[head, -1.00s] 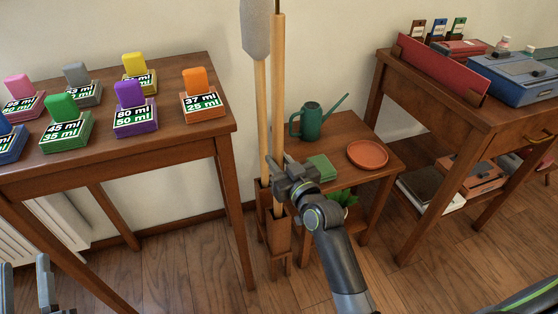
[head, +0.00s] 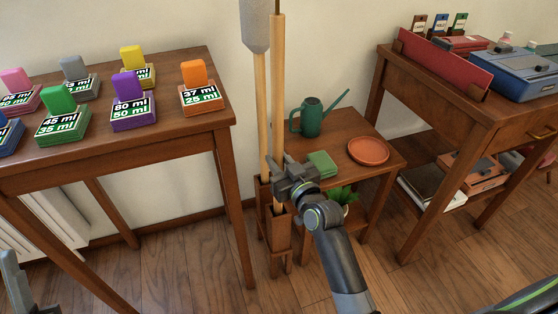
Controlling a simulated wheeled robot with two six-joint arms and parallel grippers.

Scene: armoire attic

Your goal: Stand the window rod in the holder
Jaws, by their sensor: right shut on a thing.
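The window rod (head: 277,90) is a long pale wooden pole with a thin dark tip that runs up out of view. It stands about upright. My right gripper (head: 284,185) is shut on its lower part, just above the wooden holder (head: 278,238). The rod's lower end goes down into the holder's front compartment; the gripper partly covers the opening, and how deep the end sits is hidden. A second pole with a grey head (head: 255,25) stands in the rear compartment. My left gripper (head: 15,285) shows only in part at the bottom left corner.
A table (head: 110,160) with several coloured blocks on labelled stands is close on the left. A low side table (head: 340,125) with a green watering can (head: 312,118) and an orange saucer (head: 368,150) is right of the holder. A desk (head: 440,95) stands farther right.

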